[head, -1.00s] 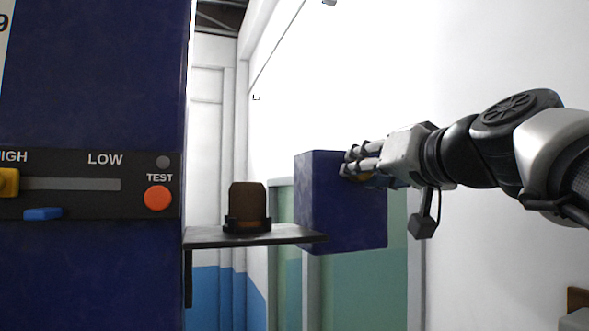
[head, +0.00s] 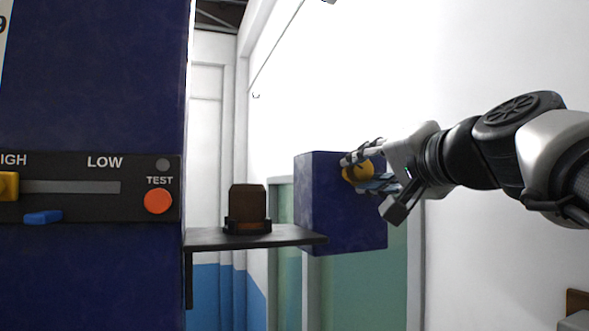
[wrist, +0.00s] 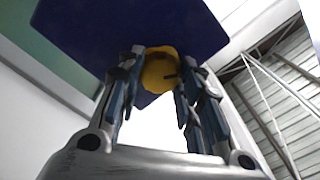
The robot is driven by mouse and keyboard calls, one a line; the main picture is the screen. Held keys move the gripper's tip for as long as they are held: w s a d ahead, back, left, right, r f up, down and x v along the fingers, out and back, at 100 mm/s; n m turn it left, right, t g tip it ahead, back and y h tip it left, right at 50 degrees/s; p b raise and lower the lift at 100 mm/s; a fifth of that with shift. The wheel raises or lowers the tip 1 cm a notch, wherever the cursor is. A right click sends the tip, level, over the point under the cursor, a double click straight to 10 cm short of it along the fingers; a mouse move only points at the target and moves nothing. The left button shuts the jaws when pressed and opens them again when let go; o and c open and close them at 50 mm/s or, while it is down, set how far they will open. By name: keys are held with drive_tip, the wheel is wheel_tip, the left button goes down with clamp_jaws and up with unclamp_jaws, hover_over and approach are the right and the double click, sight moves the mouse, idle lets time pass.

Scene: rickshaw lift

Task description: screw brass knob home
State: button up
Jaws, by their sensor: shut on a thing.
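The brass knob (head: 357,172) is a round yellow piece on the right side of a dark blue box (head: 325,205). It also shows in the wrist view (wrist: 160,72), between the fingers and against the blue face of the box. My gripper (head: 368,172) reaches in from the right and is shut on the knob, with one finger above and one below it in the head view. The fingers partly cover the knob's edges. How the knob sits against the box face is hidden.
A dark shelf (head: 205,240) left of the box carries a brown block in a black holder (head: 247,210). A large blue cabinet (head: 90,90) at left has a slider panel with a red TEST button (head: 158,201). Right of the box, around my arm, is clear.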

drive_tip(key=shift+r, duration=0.1)
idle(0.3)
drive_tip(key=o, duration=1.1)
